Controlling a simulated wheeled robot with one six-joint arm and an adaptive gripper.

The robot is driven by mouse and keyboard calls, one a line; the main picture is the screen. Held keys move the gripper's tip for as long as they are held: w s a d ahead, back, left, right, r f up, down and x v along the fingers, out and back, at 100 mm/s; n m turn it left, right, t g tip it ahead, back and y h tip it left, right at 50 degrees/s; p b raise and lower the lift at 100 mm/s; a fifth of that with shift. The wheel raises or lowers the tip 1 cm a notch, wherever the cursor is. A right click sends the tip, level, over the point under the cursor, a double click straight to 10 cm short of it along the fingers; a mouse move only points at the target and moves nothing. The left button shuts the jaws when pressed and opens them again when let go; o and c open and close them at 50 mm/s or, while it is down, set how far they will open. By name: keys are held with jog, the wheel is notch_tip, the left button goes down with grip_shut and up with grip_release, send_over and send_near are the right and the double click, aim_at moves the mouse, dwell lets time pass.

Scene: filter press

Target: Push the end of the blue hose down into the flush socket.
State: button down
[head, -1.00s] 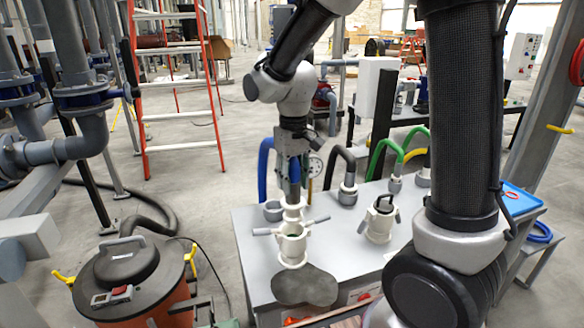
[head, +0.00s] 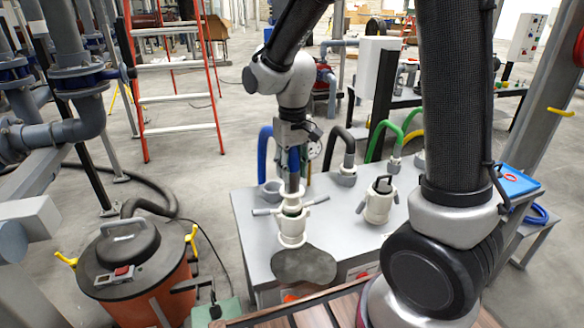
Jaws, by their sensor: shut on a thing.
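My gripper (head: 293,150) points down over the bench and is shut on the blue hose (head: 264,152) near its end. The hose rises in an arch from a grey fitting at the bench's back left. The pale hose end (head: 292,186) hangs upright below the jaws. It lines up with the flush socket (head: 291,228), a cream upright fitting with two side lever arms. The end is at the socket's mouth. I cannot tell whether it touches or has entered. The gripper hides part of the hose.
A similar cream capped fitting (head: 379,204) stands to the right on the grey bench (head: 335,212). Black (head: 349,148), green (head: 378,138) and yellow hoses stand behind. A dark flat patch (head: 304,266) lies in front of the socket. An orange vacuum drum (head: 140,285) stands at left.

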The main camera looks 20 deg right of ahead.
aim_at(292, 149)
jog(key=shift+f, duration=2.65)
jog(key=c, duration=0.9)
grip_release()
notch_tip(292, 149, up, 12)
jog(key=s+d+r+m+t, duration=0.1)
jog(key=s+d+r+t, duration=0.1)
jog(key=s+d+r, duration=0.2)
jog(key=s+d+r+m+t, duration=0.1)
jog(key=s+d+r, duration=0.3)
jog(key=s+d, duration=0.7)
jog(key=s+t, duration=0.1)
jog(key=s, duration=0.3)
jog(key=shift+r, duration=0.1)
